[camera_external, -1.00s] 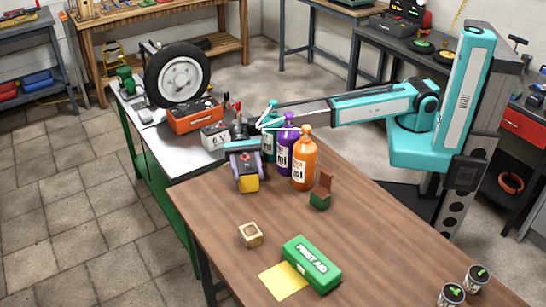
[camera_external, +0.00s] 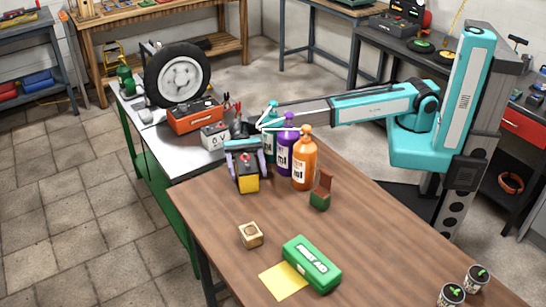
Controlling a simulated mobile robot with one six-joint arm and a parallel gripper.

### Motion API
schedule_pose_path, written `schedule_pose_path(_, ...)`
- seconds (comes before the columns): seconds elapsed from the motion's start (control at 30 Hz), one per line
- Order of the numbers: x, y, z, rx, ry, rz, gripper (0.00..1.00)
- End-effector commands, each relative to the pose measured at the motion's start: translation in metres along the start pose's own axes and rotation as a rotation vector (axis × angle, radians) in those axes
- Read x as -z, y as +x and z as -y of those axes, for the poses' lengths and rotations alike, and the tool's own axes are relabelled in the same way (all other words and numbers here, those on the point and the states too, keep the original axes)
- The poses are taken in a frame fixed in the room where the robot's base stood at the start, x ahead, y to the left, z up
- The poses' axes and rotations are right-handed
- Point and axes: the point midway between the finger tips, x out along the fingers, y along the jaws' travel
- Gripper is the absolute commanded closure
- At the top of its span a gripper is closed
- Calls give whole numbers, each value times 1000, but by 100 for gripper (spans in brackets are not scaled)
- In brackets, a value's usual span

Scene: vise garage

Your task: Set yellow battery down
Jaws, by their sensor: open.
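The yellow battery (camera_external: 249,184), with a dark upper part, stands upright at the far left end of the wooden table (camera_external: 330,225). My gripper (camera_external: 246,167) is above and around it, its two fingers spread apart on either side of the battery. The jaws are open. Whether a finger still touches the battery is too small to tell.
Purple (camera_external: 286,157) and orange (camera_external: 304,164) bottles stand close right of my gripper, with a teal bottle (camera_external: 269,148) behind. A small green box (camera_external: 320,198), a wooden cube (camera_external: 251,235) and a green first aid box (camera_external: 312,263) are nearer.

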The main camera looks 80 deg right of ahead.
Motion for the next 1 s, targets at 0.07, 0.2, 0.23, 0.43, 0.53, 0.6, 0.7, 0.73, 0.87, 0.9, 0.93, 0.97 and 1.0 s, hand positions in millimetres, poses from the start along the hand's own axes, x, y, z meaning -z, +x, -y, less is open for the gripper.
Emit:
schedule_pose_path(0.07,0,-10,0,1,0,0,31)
schedule_pose_path(0.2,0,-29,1,2,0,0,31)
schedule_pose_path(0.23,0,-34,1,2,0,0,31)
schedule_pose_path(0.43,0,-67,1,4,0,0,31)
schedule_pose_path(0.53,0,-82,1,2,0,0,31)
schedule_pose_path(0.6,0,-92,1,3,0,0,31)
schedule_pose_path(0.7,0,-102,1,1,0,0,31)
schedule_pose_path(0.73,0,-104,1,1,0,0,31)
schedule_pose_path(0.87,0,-111,0,2,0,0,31)
schedule_pose_path(0.9,0,-112,0,1,0,0,31)
schedule_pose_path(0.93,0,-112,0,1,0,0,31)
schedule_pose_path(0.97,0,-113,0,1,0,0,31)
schedule_pose_path(1.0,0,-113,0,1,0,0,31)
